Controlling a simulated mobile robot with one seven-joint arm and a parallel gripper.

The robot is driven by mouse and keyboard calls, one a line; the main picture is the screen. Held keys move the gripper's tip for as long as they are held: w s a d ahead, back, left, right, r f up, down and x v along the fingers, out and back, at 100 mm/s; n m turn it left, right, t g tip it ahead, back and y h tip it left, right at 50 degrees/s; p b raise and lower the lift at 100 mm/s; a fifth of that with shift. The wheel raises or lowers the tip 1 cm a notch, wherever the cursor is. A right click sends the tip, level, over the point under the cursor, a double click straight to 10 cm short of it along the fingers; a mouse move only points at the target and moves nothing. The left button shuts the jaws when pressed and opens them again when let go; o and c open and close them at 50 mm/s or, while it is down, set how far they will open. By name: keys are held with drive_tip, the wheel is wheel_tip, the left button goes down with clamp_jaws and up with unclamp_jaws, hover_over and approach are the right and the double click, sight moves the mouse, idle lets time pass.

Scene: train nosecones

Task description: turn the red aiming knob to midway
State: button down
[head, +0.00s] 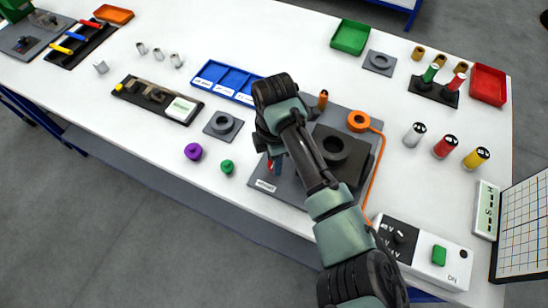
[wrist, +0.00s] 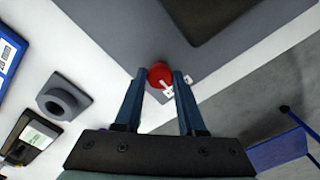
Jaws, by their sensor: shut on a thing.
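The red aiming knob (wrist: 159,73) sits on the grey base plate (wrist: 115,45), near a corner of that plate. A white pointer mark shows on the knob's near side, and small white marks lie just right of it on the plate. My gripper (wrist: 161,80) has its two blue fingers on either side of the knob, closed on it. In the head view my gripper (head: 275,166) reaches down at the left part of the grey plate (head: 290,192). There my arm and fingers hide most of the knob.
A black block with a round socket (head: 335,148) stands on the plate beside my arm. An orange ring with a cable (head: 358,121) lies to its right. A purple knob (head: 193,152) and a green knob (head: 227,167) stand left. A control box (head: 438,255) is at the front right.

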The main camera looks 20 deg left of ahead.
idle(0.3)
drive_tip(key=c, duration=0.5)
unclamp_jaws()
wheel_tip(320, 180, up, 13)
drive_tip(key=b, duration=0.1)
idle(0.4)
